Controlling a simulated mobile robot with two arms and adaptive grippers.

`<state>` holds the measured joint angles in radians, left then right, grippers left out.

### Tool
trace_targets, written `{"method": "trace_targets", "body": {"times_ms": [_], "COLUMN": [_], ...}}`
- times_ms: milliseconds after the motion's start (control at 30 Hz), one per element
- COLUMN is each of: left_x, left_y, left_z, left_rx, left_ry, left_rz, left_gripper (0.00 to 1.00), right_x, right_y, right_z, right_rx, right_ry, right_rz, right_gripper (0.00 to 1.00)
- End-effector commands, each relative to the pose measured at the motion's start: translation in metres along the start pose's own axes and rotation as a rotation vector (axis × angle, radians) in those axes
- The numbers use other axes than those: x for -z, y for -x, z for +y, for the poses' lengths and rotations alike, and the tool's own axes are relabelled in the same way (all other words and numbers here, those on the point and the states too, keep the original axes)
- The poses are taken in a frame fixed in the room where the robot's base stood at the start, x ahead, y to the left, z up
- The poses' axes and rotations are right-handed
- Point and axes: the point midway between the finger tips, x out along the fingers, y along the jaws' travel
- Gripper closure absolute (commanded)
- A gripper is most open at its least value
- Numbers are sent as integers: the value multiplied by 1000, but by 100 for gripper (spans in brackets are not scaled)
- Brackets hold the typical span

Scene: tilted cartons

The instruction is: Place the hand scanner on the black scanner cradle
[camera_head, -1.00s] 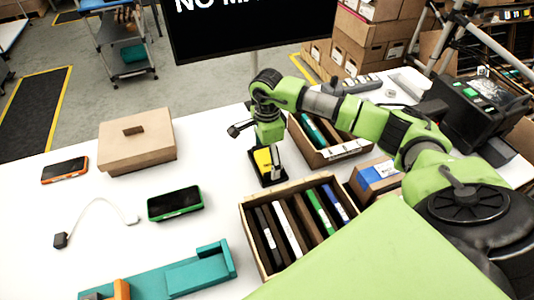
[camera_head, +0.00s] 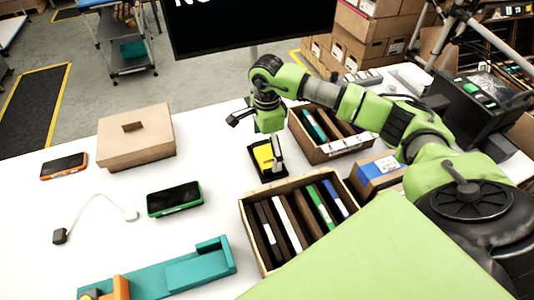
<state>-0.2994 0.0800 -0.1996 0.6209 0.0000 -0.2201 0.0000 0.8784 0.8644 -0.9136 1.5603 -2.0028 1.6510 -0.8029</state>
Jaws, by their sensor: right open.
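The hand scanner appears to be the yellow piece (camera_head: 262,157) in the middle of the table. It sits on the black scanner cradle (camera_head: 272,175), whose dark edges show around and below it. My right gripper (camera_head: 276,147) is right above and beside the scanner, pointing down and open. One pale finger shows at the scanner's right side; the other finger is hard to make out. The gripper hides the scanner's upper part, and I cannot tell whether a finger touches it. My left gripper is out of view.
A wooden crate of upright folders (camera_head: 246,222) stands just in front of the cradle, and another crate (camera_head: 345,150) stands to its right. A cardboard box (camera_head: 135,145), phone-like devices (camera_head: 175,199) and a teal holder (camera_head: 200,268) lie left.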

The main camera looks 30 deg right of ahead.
Motion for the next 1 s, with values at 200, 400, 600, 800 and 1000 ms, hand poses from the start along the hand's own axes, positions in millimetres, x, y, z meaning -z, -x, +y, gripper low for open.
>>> {"method": "trace_targets", "body": {"times_ms": [200,400,600,800,1000], "left_x": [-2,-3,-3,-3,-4], "left_y": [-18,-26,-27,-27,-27], "left_z": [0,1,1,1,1], "left_rx": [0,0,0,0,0], "left_ry": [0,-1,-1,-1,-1], "left_rz": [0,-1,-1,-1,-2], "left_gripper": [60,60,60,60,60], "right_x": [0,0,0,0,0], "right_y": [48,82,96,97,97], "right_z": [-1,-1,0,0,0], "right_rx": [6,4,1,-1,-1], "right_ry": [1,0,0,0,0], "right_rz": [-2,-1,0,0,0], "right_gripper": [0,0,0,0,0]}}
